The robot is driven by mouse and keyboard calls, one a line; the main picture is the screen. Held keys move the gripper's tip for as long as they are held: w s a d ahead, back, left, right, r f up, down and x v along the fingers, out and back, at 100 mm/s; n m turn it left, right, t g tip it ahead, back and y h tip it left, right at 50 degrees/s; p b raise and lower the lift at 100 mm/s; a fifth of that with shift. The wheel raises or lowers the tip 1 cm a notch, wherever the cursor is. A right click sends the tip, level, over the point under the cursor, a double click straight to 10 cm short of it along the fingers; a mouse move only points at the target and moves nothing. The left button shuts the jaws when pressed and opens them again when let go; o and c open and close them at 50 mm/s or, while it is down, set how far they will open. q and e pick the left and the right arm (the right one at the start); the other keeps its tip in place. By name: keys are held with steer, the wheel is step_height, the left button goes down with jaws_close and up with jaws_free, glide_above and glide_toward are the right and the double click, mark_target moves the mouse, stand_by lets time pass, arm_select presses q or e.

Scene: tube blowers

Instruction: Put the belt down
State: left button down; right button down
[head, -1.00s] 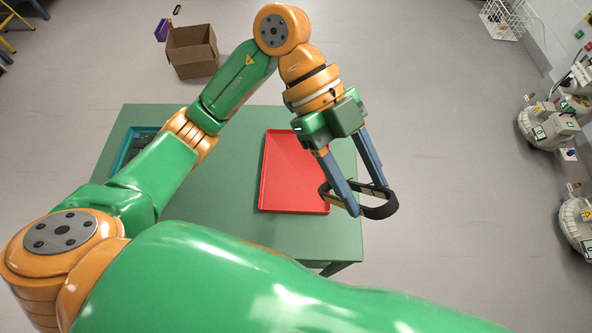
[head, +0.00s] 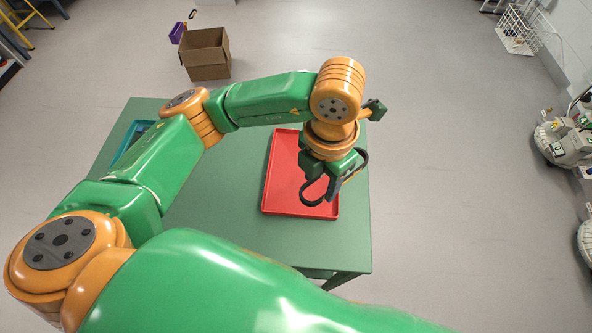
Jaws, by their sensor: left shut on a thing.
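The belt (head: 304,197) is a dark loop in the head view, held over the right part of the red tray (head: 278,160). My left gripper (head: 328,192) points down over the tray and is shut on the belt. Part of the belt curves out to the left of the fingers, and my gripper hides some of the rest. I cannot tell whether the belt touches the tray. My right gripper is not in view.
The red tray lies on a green table (head: 235,190). A teal tray (head: 122,151) is at the table's left, partly behind my arm. A cardboard box (head: 207,62) stands on the floor beyond. White machines (head: 563,142) stand at the right; floor between is clear.

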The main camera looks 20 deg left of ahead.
arm_select(q)
glide_above(290, 181)
steer(key=f, duration=0.4)
steer(key=d+f, duration=0.1)
steer(key=f, duration=0.1)
steer(key=shift+s+p, duration=0.4)
steer(key=f, duration=0.3)
steer(key=a+f+p, duration=0.1)
steer(key=shift+w+f, duration=0.3)
steer(key=shift+f, duration=0.1)
steer(key=shift+c, duration=1.3)
jaws_free()
step_height(290, 181, up, 12)
steer(key=b, duration=0.1)
